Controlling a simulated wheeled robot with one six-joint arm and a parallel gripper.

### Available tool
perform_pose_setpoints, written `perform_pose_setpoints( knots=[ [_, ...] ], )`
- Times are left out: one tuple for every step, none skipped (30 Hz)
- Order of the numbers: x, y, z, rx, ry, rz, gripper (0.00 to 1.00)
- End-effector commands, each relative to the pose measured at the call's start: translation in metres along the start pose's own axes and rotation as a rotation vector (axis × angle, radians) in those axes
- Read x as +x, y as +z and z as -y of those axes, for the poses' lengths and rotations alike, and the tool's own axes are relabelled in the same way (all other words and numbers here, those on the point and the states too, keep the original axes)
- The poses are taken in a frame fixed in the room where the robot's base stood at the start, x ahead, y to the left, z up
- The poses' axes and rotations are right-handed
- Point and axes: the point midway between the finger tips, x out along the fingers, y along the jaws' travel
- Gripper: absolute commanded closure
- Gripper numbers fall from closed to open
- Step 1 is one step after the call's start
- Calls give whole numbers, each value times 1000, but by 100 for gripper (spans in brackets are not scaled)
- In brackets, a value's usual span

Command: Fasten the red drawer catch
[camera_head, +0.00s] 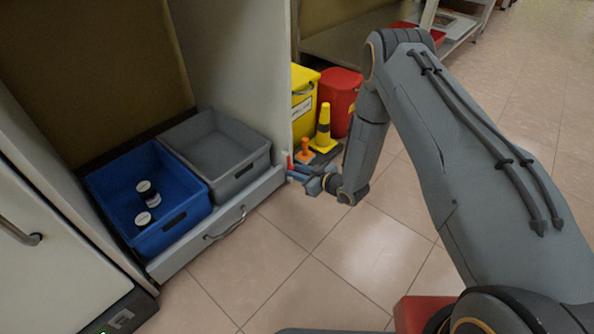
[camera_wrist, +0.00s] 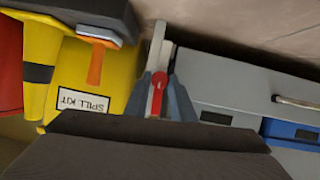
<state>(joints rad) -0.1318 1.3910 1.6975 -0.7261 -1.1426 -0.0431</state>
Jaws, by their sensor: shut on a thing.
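The red drawer catch (camera_head: 290,161) is a small red piece at the right end of the drawer front (camera_head: 255,198), by the cabinet's side panel. My gripper (camera_head: 300,172) is at the catch, reaching in from the right. In the wrist view the red catch (camera_wrist: 158,86) sits between the two grey fingers (camera_wrist: 160,100), which are shut on it. Its rounded end points up in that view, and its lower part is hidden by the gripper.
The drawer holds a blue bin (camera_head: 165,229) with two dark, white-capped bottles and a grey bin (camera_head: 235,180). Tiled floor in front is clear.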

Motion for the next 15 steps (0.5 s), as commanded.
perform_pose_setpoints(
  knots=[
    [-1, -1, 2, -21, 8, 2, 100],
    [-1, -1, 2, -38, 16, 1, 100],
    [-2, -1, 3, -64, 25, 1, 100],
    [-2, -1, 3, -84, 34, 1, 100],
    [-2, -1, 3, -107, 43, -1, 100],
    [-2, -1, 3, -137, 57, -3, 100],
    [-2, -1, 4, -162, 66, -3, 100],
    [-2, -1, 4, -187, 77, -4, 100],
    [-2, -1, 5, -221, 90, -5, 100],
    [-2, 0, 5, -247, 102, -6, 100],
    [-2, -1, 6, -274, 112, -8, 100],
    [-2, 0, 6, -310, 127, -8, 100],
    [-2, 0, 6, -336, 138, -9, 100],
    [-2, 0, 6, -363, 150, -10, 100],
    [-2, 0, 6, -398, 164, -12, 100]
  ],
)
